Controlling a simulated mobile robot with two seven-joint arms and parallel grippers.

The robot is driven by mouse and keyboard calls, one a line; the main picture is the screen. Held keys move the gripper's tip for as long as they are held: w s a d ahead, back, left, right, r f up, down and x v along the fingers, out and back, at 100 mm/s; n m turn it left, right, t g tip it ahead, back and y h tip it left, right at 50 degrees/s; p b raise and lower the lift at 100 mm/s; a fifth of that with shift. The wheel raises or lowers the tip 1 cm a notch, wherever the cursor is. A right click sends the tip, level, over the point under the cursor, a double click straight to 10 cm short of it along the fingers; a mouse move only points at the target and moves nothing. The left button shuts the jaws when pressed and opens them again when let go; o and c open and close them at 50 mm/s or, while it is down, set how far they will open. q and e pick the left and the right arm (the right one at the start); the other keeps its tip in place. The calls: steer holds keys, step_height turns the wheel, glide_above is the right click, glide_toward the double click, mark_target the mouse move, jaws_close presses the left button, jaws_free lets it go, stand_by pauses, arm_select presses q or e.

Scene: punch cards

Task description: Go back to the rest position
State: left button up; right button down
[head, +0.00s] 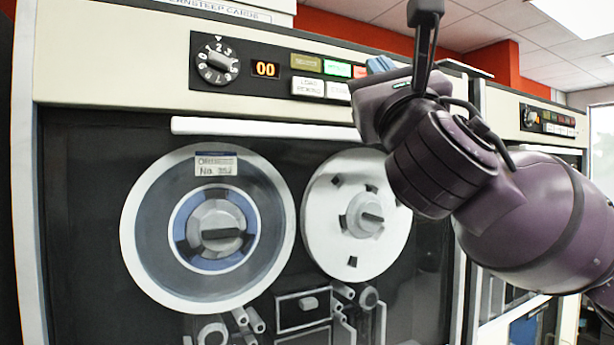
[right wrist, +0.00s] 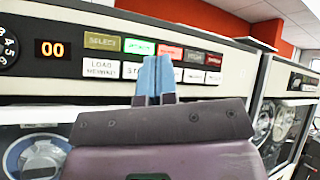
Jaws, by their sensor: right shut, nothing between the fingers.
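My right gripper (head: 380,65) is raised at the upper right of the head view, in front of the tape machine's control panel. Its blue fingers (right wrist: 156,76) are shut together with nothing between them in the right wrist view. They overlap the button rows there, and I cannot tell whether they touch a button. My purple right arm comes in from the right and hides part of the panel. My left gripper is not in view.
The tape drive cabinet (head: 110,55) stands close in front, with a dial (head: 217,62), an orange "00" display (head: 265,69) and a green-lit button (head: 337,69). Below are two tape reels, left (head: 150,225) and right (head: 325,215). A second cabinet (head: 505,105) stands at the right.

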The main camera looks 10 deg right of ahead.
steer(key=w+d+f+m+g+h, duration=0.1)
steer(key=w+d+f+m+g, duration=0.3)
steer(key=f, duration=0.8)
steer(key=a+f+m+g, duration=0.1)
steer(key=f+m+g, duration=0.1)
steer(key=f+m, duration=0.7)
steer(key=w+d+f+m+g+h, duration=0.1)
steer(key=w+d+f+m+g, duration=0.2)
steer(key=f, duration=1.1)
steer(key=s+d+f+m+g, duration=0.2)
steer(key=s+f+m+g, duration=0.3)
steer(key=f, duration=0.6)
steer(key=s+d+f+m+g, duration=0.25)
steer(key=s+f+m, duration=0.4)
steer(key=f, duration=0.55)
steer(key=s+d+f+m+g, duration=0.1)
steer(key=s+f+m+g, duration=0.2)
steer(key=s+f+m, duration=0.5)
steer(key=s+d+f+m+g, duration=0.2)
steer(key=s+f+m+g, duration=0.25)
steer(key=s, duration=0.65)
steer(key=w+f+t, duration=0.7)
steer(key=f+t, duration=0.2)
steer(key=f, duration=0.2)
steer(key=shift+w+a+n+y, duration=0.25)
steer(key=shift+w+n+y, duration=0.15)
